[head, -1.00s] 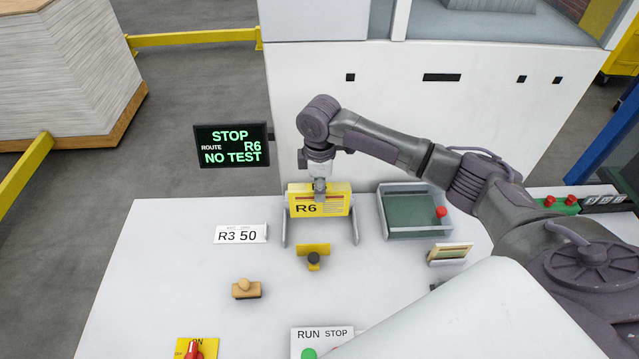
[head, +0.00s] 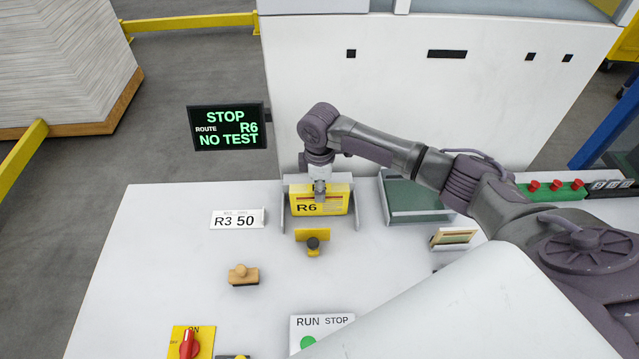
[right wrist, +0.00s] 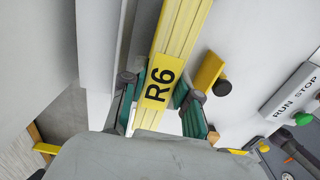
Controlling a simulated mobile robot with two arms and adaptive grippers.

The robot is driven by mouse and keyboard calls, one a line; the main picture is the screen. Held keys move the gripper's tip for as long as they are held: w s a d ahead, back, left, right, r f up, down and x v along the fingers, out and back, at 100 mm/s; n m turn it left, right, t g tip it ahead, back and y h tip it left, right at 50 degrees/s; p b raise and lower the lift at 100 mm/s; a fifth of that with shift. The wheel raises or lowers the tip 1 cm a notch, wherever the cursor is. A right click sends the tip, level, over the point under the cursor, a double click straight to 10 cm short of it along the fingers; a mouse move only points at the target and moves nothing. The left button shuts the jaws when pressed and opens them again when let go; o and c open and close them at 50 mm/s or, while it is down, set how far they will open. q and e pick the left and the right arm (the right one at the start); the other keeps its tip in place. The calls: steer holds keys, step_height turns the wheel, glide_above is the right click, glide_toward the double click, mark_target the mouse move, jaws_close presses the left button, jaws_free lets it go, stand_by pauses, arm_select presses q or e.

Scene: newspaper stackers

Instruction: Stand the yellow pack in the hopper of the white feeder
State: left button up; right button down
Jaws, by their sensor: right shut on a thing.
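The yellow pack (head: 335,203), marked R6, stands upright between the grey side guides of the hopper (head: 356,213) at the back of the white table. I cannot tell whether its bottom rests on anything. My right gripper (head: 320,192) comes from above and is shut on the pack's top middle. In the right wrist view, the teal fingers of the right gripper (right wrist: 157,108) sit on either side of the yellow pack (right wrist: 182,40). My left gripper is not in view.
A yellow block with a black knob (head: 313,244) stands in front of the hopper. A green-floored tray (head: 415,203) is to its right, an R3 50 card (head: 238,219) to its left. A wooden stamp (head: 243,275) lies nearer. The screen (head: 228,127) reads STOP, R6, NO TEST.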

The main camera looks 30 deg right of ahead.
steer(key=shift+f, duration=0.65)
stand_by(0.3)
steer(key=c, duration=0.8)
jaws_free()
steer(key=shift+o, duration=0.2)
step_height(320, 180, up, 12)
